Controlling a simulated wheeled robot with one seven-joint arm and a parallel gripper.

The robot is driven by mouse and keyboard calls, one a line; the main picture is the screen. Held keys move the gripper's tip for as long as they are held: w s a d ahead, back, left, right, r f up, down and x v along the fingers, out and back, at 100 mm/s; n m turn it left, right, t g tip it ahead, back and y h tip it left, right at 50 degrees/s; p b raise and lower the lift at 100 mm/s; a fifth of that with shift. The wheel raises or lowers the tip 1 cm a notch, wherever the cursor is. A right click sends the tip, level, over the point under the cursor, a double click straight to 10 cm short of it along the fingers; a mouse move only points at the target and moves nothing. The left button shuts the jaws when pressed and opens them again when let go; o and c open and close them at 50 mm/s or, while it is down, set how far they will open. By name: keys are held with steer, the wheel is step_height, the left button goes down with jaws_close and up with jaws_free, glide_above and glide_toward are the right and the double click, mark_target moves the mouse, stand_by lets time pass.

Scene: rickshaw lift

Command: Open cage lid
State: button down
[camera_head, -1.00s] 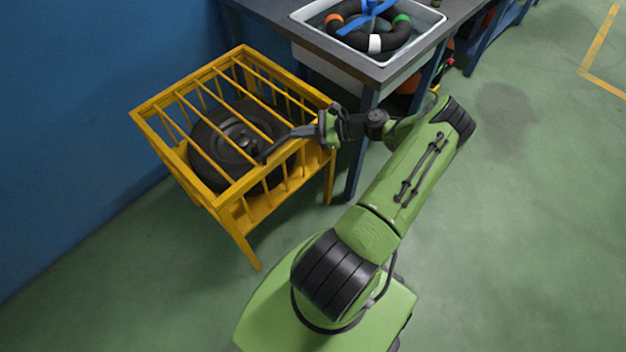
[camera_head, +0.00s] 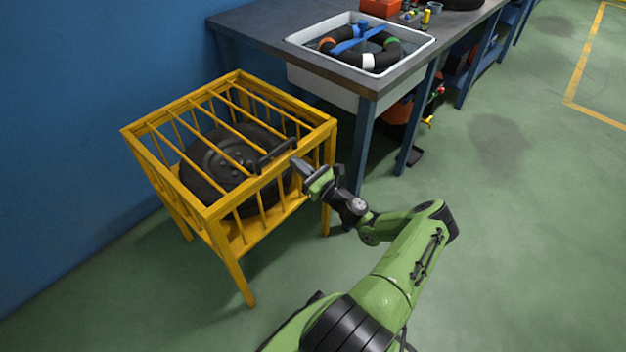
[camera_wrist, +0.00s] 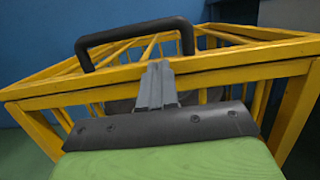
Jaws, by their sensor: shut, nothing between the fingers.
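The yellow cage (camera_head: 222,212) stands on legs beside the blue wall, with its barred lid (camera_head: 215,148) lying flat and closed on top. A black wheel (camera_head: 228,165) is inside, seen through the bars. A dark handle (camera_head: 276,153) is on the lid's near right side; in the wrist view the handle (camera_wrist: 135,27) arches up above the yellow rim. My gripper (camera_head: 297,163) is just to the right of the handle, by the cage's near right edge. In the wrist view my gripper (camera_wrist: 158,70) has its fingers together and empty, below the handle and apart from it.
A workbench (camera_head: 385,85) with a white sink (camera_head: 400,62) stands behind and right of the cage. A black ring with coloured bands (camera_head: 375,60) lies in the sink. The blue wall (camera_head: 70,110) is close on the left. Green floor is open to the right.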

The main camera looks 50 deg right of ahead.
steer(key=r, duration=0.1)
steer(key=w+r, duration=0.1)
steer(key=r, duration=0.1)
steer(key=shift+w+r, duration=0.1)
